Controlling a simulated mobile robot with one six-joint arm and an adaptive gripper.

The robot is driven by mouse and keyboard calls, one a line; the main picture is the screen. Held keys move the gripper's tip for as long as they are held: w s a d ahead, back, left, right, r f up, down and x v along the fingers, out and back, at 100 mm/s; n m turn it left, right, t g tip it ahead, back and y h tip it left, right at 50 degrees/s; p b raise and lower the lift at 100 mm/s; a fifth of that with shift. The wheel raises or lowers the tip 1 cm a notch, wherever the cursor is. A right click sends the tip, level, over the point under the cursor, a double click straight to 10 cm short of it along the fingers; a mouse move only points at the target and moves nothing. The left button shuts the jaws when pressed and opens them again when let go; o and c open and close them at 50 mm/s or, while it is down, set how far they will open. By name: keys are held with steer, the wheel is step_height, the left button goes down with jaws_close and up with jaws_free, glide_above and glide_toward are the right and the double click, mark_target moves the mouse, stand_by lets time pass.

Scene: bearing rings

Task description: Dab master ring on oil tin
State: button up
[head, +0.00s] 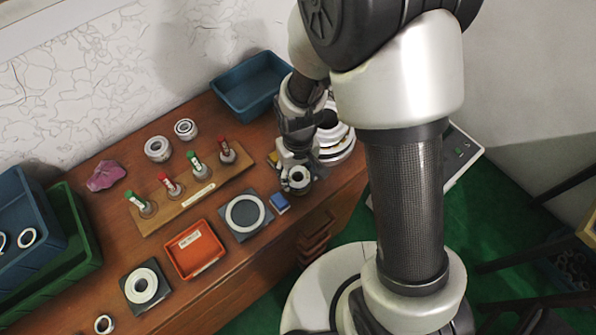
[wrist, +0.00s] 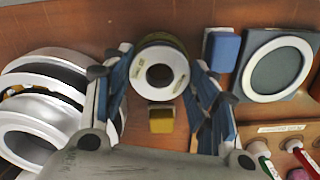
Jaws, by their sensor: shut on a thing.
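My gripper (wrist: 160,72) is shut on the master ring (wrist: 161,71), a pale ring with a dark bore and small dark print on its face. In the head view the ring (head: 298,179) shows at the gripper's tip, near the table's right front edge. A round dark body with a gold-brown rim (wrist: 163,40), which looks like the oil tin, shows just behind the ring in the wrist view. The ring hides most of it. I cannot tell whether the ring touches it.
A blue block (head: 280,203) and a dark pad with a large ring (head: 246,216) lie left of the gripper. White stacked rings (head: 338,146) stand close on its right. A yellow block (wrist: 161,119) is beside the held ring.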

steer(key=shift+f+b, duration=0.35)
steer(key=shift+f, duration=0.15)
stand_by(1.2)
step_height(320, 180, up, 7)
steer(key=p, duration=0.5)
steer(key=shift+p, duration=0.3)
stand_by(0.4)
